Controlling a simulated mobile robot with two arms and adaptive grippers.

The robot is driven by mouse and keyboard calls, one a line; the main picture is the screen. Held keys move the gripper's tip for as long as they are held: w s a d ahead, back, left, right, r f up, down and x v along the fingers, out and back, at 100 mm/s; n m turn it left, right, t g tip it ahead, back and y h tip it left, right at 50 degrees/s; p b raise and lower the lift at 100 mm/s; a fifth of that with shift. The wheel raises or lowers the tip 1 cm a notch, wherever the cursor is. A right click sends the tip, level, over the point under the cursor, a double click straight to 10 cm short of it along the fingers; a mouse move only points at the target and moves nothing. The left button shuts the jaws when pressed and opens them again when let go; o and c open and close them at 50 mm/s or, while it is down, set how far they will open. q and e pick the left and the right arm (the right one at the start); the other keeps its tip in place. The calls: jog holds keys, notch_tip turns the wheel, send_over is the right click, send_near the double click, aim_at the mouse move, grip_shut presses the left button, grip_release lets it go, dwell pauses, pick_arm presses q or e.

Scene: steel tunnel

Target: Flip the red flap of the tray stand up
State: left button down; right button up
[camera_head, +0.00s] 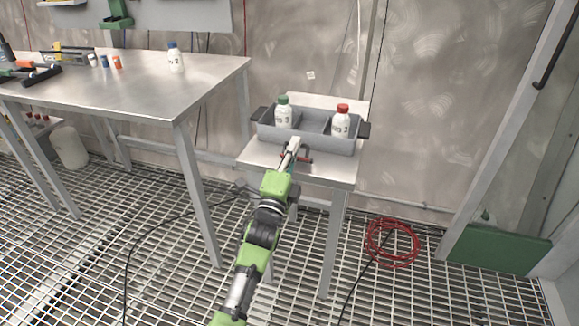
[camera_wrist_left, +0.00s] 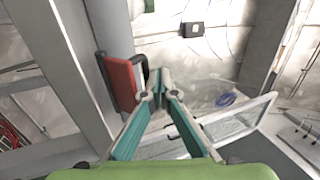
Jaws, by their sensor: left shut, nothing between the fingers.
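The tray stand (camera_head: 253,153) is a small pale table bearing a grey tray (camera_head: 268,133). Its red flap (camera_head: 306,159) is at the front edge, mostly hidden behind my gripper in the head view. In the left wrist view the red flap (camera_wrist_left: 121,82) is a red panel with dark edging against a grey edge, just left of my fingertips. My left gripper (camera_head: 293,146) is shut and empty, its tips close beside the flap; I cannot tell whether they touch. The flap's exact angle is unclear. My right gripper is not in view.
A green-capped bottle (camera_head: 283,113) and a red-capped bottle (camera_head: 341,121) stand in the tray. A larger steel table (camera_head: 140,85) is at left. A red coiled hose (camera_head: 392,242) lies on the grating at right. The grating around the stand's front is mostly clear.

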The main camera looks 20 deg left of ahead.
pick_arm(q)
jog(key=shift+x, duration=0.85)
jog(key=shift+f, duration=0.1)
dwell(0.7)
jog(key=v, duration=1.2)
